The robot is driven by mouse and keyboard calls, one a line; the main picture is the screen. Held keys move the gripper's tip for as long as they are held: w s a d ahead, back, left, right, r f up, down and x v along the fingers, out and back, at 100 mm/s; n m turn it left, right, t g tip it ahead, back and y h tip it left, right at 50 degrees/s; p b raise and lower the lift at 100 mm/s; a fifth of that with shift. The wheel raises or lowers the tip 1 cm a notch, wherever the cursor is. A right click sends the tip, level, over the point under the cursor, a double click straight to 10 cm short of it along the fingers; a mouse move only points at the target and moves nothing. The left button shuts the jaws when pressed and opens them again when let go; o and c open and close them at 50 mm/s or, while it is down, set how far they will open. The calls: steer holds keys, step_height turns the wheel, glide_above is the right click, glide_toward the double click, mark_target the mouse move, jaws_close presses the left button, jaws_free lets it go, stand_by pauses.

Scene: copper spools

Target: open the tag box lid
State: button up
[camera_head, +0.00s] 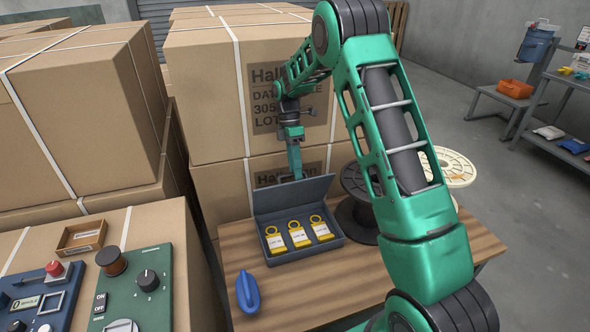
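The tag box (342,238) is a grey box on the wooden table. Its lid (290,197) stands raised at the back, so the inside shows. Three yellow tags (298,234) with white labels lie in a row inside. My gripper (297,177) points down at the top edge of the raised lid, near its middle. I cannot tell whether it touches the lid. Its fingers are too small and partly hidden to show whether they are open or shut.
A blue object (248,292) lies at the table's front left. A black spool (357,208) stands right of the box, partly behind my arm, with a pale spool (452,168) beyond. Stacked cartons (205,95) rise behind the box.

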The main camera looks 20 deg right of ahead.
steer(key=shift+a+r, duration=0.15)
steer(key=shift+a, duration=0.15)
steer(key=s+a+r, duration=0.5)
steer(key=a+r, duration=0.5)
steer(key=shift+a+r, duration=0.15)
steer(key=shift+r, duration=0.25)
